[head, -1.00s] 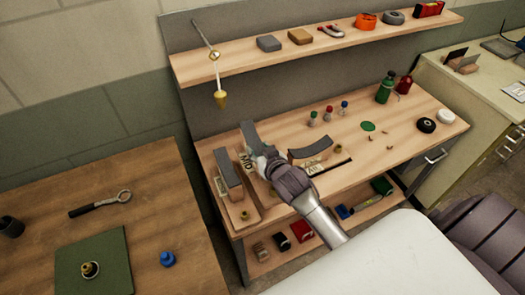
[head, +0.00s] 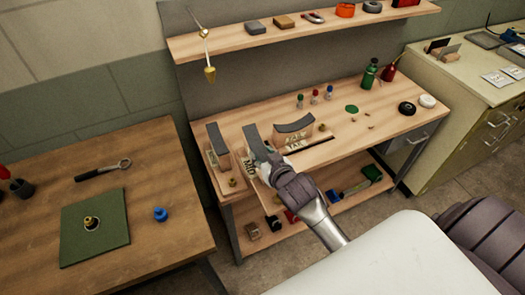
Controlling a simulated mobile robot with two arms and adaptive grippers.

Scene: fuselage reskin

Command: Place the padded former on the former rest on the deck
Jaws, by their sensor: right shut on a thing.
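My right gripper (head: 270,168) reaches over the workbench from the front and is shut on a wooden former with a dark grey padded top (head: 256,142). Its face carries a label that seems to read MID, partly covered by the fingers. A similar padded former (head: 217,144) stands just left of it. Another, labelled TAIL (head: 296,133), stands to its right on the bench top. The gripper and arm hide the held former's lower end, and I cannot tell whether it touches the bench. I cannot clearly make out a separate former rest. My left gripper is not in view.
The workbench (head: 345,125) holds small bottles, a green oil can (head: 370,75) and round tins at the right. A shelf (head: 260,42) runs above, with a brass plumb bob (head: 210,75) hanging at its left. A wooden table (head: 150,225) stands at the left.

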